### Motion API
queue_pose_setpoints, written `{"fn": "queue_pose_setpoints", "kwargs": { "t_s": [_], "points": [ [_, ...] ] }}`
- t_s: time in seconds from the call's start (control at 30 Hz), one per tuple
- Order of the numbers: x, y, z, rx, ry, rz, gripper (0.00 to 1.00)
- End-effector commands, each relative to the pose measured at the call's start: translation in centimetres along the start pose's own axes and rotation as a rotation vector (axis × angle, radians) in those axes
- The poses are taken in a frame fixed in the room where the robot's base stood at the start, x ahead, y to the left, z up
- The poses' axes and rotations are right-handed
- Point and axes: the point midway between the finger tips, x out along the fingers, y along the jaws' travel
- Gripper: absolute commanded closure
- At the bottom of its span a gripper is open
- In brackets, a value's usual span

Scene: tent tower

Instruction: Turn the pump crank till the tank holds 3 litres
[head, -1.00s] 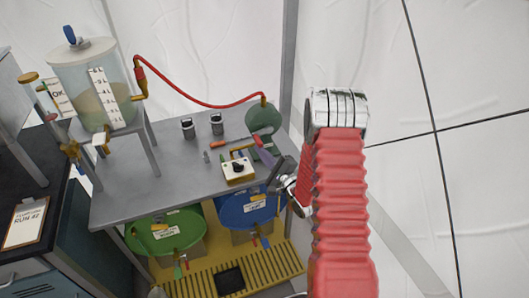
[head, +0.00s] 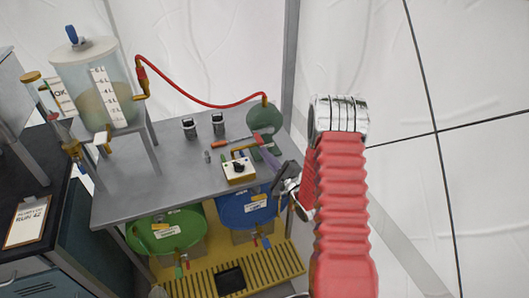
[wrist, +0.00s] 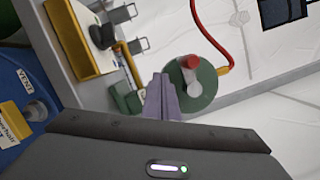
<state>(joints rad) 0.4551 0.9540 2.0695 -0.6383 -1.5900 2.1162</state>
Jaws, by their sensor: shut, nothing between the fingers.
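The clear tank (head: 82,95) stands on a grey stand at the left in the head view. It holds yellow-green liquid to part of its height; the scale strip (head: 103,97) is too small to read surely. The green pump (head: 262,117) is at the table's right back corner.
A red hose (head: 195,103) runs from tank to pump. A cream box with a black knob (head: 239,170) stands close left of my gripper. Green (head: 166,232) and blue (head: 250,212) drums are below the table.

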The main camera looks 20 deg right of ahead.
Motion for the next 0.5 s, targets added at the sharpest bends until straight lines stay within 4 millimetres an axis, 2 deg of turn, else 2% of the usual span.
{"fn": "queue_pose_setpoints", "kwargs": {
  "t_s": [0.17,0.5],
  "points": [
    [-0.7,1.1,-1.2,0.001,0.003,-0.002,1.0],
    [-6.0,2.0,-0.7,0.002,0.003,0.0,1.0]
  ]
}}
